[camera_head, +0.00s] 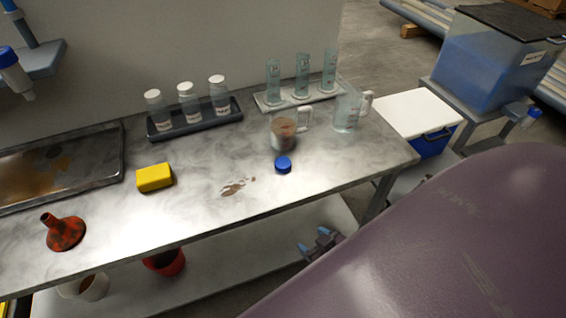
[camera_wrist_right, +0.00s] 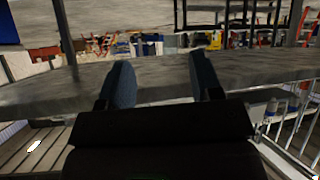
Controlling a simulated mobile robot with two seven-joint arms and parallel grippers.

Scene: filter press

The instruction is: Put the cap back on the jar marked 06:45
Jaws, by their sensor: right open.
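Three jars (camera_head: 189,103) with white tops and small labels stand in a dark rack on the bench; I cannot read which is marked 06:45. A blue cap (camera_head: 283,165) lies alone on the bench, in front of a clear jug (camera_head: 285,134) holding something brown. My right gripper (camera_head: 322,243) is open and empty, off the front edge of the bench and low, to the right of and nearer than the cap. In the right wrist view its two blue fingers (camera_wrist_right: 163,80) are apart, with the bench edge beyond them. My left gripper is not in view.
A yellow sponge (camera_head: 154,177), a red funnel (camera_head: 66,232) and a dirty metal tray (camera_head: 60,167) are on the left. Tall cylinders (camera_head: 302,78) and another clear jug (camera_head: 347,108) stand behind. The front right is clear.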

